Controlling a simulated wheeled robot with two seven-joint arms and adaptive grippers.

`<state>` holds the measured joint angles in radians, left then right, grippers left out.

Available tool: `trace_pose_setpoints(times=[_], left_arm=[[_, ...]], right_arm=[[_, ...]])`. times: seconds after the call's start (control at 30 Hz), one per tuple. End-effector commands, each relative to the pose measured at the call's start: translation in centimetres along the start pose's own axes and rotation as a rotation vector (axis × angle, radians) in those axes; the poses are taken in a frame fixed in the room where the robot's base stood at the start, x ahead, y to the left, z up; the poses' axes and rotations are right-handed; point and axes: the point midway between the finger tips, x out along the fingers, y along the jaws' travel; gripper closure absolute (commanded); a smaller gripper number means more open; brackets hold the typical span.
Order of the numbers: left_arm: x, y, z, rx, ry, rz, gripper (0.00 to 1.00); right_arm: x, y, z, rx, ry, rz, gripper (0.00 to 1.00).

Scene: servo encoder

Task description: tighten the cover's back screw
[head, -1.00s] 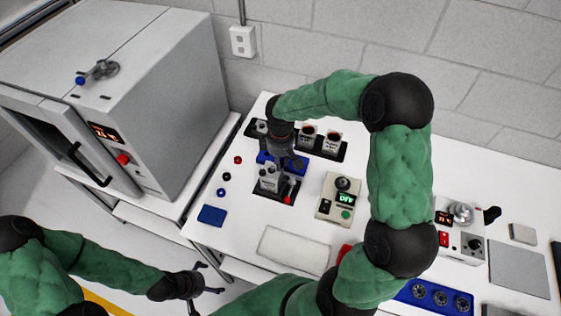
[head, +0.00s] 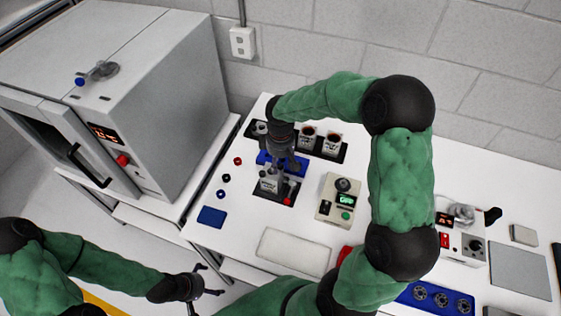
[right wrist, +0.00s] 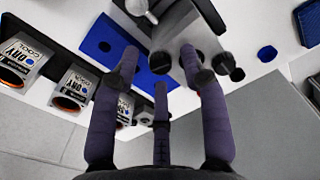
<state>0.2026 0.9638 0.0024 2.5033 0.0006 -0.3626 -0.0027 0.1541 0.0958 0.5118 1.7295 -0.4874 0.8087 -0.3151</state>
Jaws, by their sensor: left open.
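A small grey assembly (head: 269,184) sits on a dark fixture on the white table, with a red part beside it. My right gripper (head: 286,164) points down over it in the head view and hides part of it. In the right wrist view the right gripper's fingers (right wrist: 160,62) reach toward grey parts (right wrist: 182,24) with dark round ends. I cannot tell whether the fingers hold anything. The cover's back screw cannot be made out. My left gripper (head: 213,281) is open and empty, low at the left, away from the assembly.
A blue tray (head: 265,157) lies behind the assembly, with labelled cups (head: 331,143) in a dark holder. A control box (head: 340,199) stands to the right. A blue pad (head: 212,216), small rings and a pale mat (head: 293,252) lie nearer. A large oven (head: 150,100) stands left.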

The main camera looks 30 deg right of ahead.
Motion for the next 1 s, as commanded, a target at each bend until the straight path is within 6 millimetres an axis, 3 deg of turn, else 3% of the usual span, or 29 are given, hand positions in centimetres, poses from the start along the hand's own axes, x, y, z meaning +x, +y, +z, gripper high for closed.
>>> trace_pose_setpoints(times=[0.37, 0.8, 1.0], left_arm=[[0.0, 0.0, 0.0, 0.000, 0.000, 0.000, 0.00], [0.0, 0.0, 0.0, 0.000, 0.000, 0.000, 0.00], [0.0, 0.0, 0.0, 0.000, 0.000, 0.000, 0.00]], right_arm=[[-0.8, 0.0, 0.0, -0.001, 0.000, 0.001, 0.55], [-8.8, 0.0, -0.1, -0.001, 0.004, 0.002, 0.55], [-11.2, 0.0, -0.1, 0.000, 0.001, 0.000, 0.55]])
